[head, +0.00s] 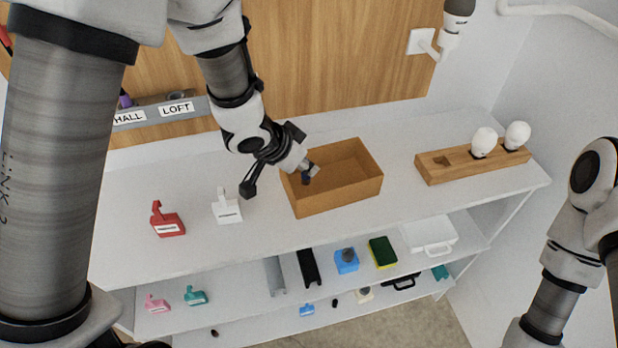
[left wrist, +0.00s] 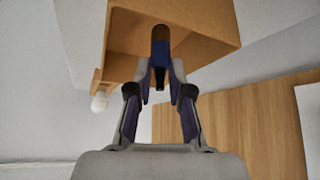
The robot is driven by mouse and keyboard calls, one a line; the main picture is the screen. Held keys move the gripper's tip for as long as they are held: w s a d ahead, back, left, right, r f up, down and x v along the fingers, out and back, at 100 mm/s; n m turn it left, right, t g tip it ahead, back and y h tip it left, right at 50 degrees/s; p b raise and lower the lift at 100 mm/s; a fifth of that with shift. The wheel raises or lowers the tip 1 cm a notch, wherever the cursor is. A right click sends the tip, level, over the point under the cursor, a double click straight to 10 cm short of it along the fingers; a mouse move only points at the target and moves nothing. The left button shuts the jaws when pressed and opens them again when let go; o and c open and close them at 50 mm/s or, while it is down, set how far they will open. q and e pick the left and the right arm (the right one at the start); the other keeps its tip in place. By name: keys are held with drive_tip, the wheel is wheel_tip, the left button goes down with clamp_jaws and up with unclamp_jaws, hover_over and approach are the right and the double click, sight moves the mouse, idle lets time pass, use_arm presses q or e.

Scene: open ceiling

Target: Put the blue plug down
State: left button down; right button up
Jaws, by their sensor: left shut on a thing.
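My left gripper (head: 306,170) is at the left part of the open wooden box (head: 372,188) on the white top shelf. In the left wrist view, the left gripper (left wrist: 160,72) is shut on a small dark blue piece with a brownish end, which looks like the blue plug (left wrist: 160,50). I cannot tell whether the plug touches the box. My right gripper is out of view.
A red tag-like block (head: 168,222) and a white one (head: 227,208) stand left of the box. A wooden holder with bulbs (head: 455,170) stands right of it. Lower shelves hold several small items, including a green sponge (head: 382,252). The top shelf's front is clear.

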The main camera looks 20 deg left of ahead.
use_arm(q)
hover_over(308, 190)
drive_tip(key=f, duration=0.4)
drive_tip(key=shift+s+b, duration=0.25)
drive_tip(key=shift+b, duration=0.15)
drive_tip(key=shift+w+f, duration=0.25)
drive_tip(key=shift+w, duration=0.1)
drive_tip(key=shift+s+r, duration=0.25)
drive_tip(key=shift+s, duration=0.25)
drive_tip(key=shift+f, duration=0.2)
drive_tip(key=c, duration=1.1)
unclamp_jaws()
drive_tip(key=shift+w+f, duration=0.15)
drive_tip(key=shift+w, duration=0.2)
drive_tip(key=shift+s, duration=0.15)
drive_tip(key=shift+r, duration=0.5)
drive_tip(key=p+v, duration=0.2)
drive_tip(key=v, duration=0.9)
drive_tip(key=shift+s+a+r, duration=0.1)
drive_tip(key=shift+s+r, duration=0.05)
drive_tip(key=shift+r, duration=0.2)
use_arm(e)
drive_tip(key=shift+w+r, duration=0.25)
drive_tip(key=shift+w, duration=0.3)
